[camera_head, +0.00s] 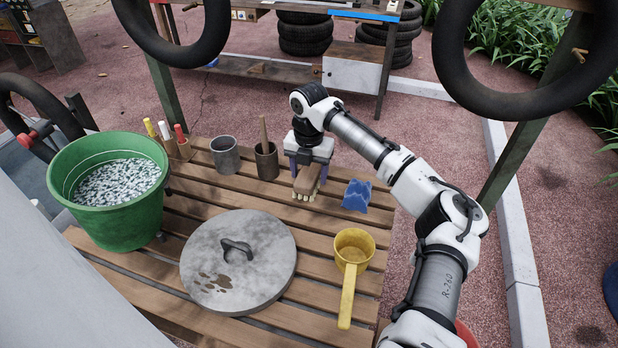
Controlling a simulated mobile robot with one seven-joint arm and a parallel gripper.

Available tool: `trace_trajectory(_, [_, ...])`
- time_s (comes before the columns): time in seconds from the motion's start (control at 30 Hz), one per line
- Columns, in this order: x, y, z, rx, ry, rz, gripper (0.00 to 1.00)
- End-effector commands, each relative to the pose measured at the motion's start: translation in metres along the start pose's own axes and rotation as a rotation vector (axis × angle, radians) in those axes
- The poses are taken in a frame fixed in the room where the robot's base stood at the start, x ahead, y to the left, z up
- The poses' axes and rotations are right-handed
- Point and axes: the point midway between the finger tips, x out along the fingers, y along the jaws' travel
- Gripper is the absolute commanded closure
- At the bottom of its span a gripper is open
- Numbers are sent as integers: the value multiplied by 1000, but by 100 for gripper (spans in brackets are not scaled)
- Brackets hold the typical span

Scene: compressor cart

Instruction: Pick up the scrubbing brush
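The scrubbing brush (307,181) has a brown wooden back and pale bristles. It is on or just above the slatted wooden table (330,272), toward the back; I cannot tell whether the bristles touch the slats. My gripper (307,173) points down over the brush, with one purple-grey finger on each side of it. The fingers are apart by about the brush's width. Whether they press on the brush is not clear from this view. Part of the brush's top is hidden under the gripper.
A blue sponge-like piece (357,195) lies just right of the brush. Left of it stand a dark cup with a stick (267,164) and a grey metal cup (225,156). A round metal lid (262,262), yellow ladle (353,250) and green tub (120,222) also occupy the table.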

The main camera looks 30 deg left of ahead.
Motion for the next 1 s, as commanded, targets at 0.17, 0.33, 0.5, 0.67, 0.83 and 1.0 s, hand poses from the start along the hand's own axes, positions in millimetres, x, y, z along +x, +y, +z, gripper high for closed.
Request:
trace_trajectory(0.17, [0, 0, 0, 0, 0, 0, 63])
trace_trajectory(0.33, [-1, 0, 0, 0, 0, 0, 80])
trace_trajectory(0.5, [-1, 0, 0, 0, 0, 0, 80])
trace_trajectory(0.67, [-15, 1, 0, 0, -2, 1, 80])
trace_trajectory(0.83, [-49, 1, 0, 0, -3, 2, 80])
trace_trajectory(1.0, [-80, 0, 0, 0, -1, 1, 80])
